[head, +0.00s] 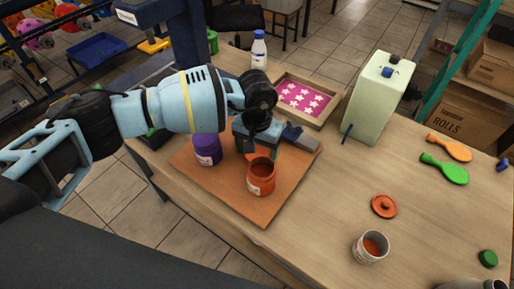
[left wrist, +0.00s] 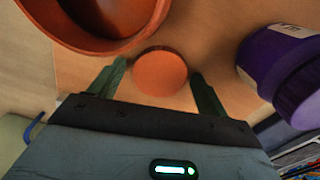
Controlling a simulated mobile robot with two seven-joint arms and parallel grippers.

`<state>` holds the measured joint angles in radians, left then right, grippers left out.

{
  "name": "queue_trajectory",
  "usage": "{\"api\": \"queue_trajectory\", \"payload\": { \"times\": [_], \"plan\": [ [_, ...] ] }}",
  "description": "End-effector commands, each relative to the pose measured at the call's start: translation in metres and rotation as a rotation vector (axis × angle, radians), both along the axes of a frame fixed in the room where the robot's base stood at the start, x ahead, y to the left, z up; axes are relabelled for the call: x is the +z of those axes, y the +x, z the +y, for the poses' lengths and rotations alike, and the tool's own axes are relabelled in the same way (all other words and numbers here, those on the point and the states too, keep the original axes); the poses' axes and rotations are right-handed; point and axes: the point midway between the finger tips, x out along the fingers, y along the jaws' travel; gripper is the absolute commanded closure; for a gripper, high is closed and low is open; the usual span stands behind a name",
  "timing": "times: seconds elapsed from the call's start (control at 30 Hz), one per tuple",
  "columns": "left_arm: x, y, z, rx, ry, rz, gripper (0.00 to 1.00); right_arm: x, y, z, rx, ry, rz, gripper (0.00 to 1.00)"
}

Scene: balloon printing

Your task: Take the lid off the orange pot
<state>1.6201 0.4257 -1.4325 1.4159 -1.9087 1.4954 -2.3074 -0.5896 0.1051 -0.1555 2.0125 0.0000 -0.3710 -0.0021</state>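The orange pot (head: 261,180) stands upright on the brown board, with its mouth open and reddish inside. It also shows in the left wrist view (left wrist: 90,42) at the upper left. A round orange lid-like disc (left wrist: 160,72) lies between and beyond the fingertips of my left gripper (left wrist: 158,72), beside the pot. A narrow gap shows on each side of the disc, so the fingers look open around it. In the head view my left gripper (head: 258,150) points down just behind the pot and partly hides the disc. My right gripper is not in view.
A purple pot (head: 207,150) stands left on the brown board (head: 262,214). A framed star tray (head: 304,99) and bottle (head: 258,50) stand behind.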

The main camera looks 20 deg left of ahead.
Motion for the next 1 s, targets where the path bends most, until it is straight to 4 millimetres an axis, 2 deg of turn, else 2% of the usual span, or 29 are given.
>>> {"api": "queue_trajectory", "payload": {
  "times": [0.3,0.47,0.8,1.0],
  "plan": [
    [0.001,0.000,0.000,0.001,0.000,0.000,0.19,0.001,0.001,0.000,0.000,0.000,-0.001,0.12],
    [0.013,0.001,0.000,0.000,-0.002,-0.003,0.19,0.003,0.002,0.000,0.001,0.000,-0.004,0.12],
    [0.078,0.001,0.000,-0.002,-0.001,-0.004,0.19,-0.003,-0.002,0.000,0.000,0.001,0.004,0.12],
    [0.109,0.000,0.000,0.000,-0.001,-0.002,0.19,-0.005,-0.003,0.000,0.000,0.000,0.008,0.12]
  ]
}}
